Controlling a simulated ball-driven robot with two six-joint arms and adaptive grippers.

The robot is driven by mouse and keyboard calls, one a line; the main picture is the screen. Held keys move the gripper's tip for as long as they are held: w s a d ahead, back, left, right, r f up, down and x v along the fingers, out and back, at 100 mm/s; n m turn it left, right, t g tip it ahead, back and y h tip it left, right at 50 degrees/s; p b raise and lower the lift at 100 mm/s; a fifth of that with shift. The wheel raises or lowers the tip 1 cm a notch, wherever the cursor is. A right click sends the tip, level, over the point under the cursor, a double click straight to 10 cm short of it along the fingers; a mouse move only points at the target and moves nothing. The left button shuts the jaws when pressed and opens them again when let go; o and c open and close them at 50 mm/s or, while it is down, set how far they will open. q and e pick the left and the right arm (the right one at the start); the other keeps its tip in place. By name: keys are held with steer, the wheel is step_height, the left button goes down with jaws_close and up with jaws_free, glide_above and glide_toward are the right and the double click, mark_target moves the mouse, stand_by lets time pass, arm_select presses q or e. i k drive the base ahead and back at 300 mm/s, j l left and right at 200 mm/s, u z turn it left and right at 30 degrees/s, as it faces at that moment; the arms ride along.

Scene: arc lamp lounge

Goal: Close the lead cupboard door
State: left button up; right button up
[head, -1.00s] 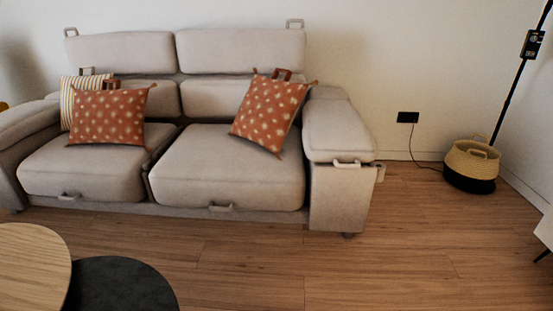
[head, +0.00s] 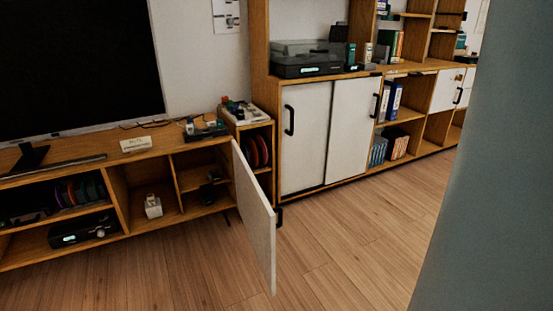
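A white cupboard door (head: 254,218) stands wide open at the right end of the low wooden TV cabinet (head: 120,213). It is hinged at the cabinet's right side and swings out over the floor. A dark handle (head: 279,216) shows at its outer face. The open compartment (head: 203,180) behind it has a shelf with small dark items. I cannot tell from any label whether this is the lead cupboard. Neither of my grippers is in view.
A taller wooden shelf unit with white sliding doors (head: 306,139), a turntable (head: 305,62) and binders (head: 392,100) stands to the right. A blue-grey surface (head: 465,190) fills the right edge. The wooden floor (head: 340,240) in front is clear.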

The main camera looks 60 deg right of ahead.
mark_target(258, 218)
steer(key=k+l+z, duration=0.15)
steer(key=l, duration=0.35)
steer(key=k+l+z, duration=0.15)
steer(key=l, duration=0.35)
steer(key=k+l+z, duration=0.15)
steer(key=l, duration=0.4)
steer(key=k+l+z, duration=0.15)
steer(key=l, duration=0.35)
steer(key=i, duration=0.05)
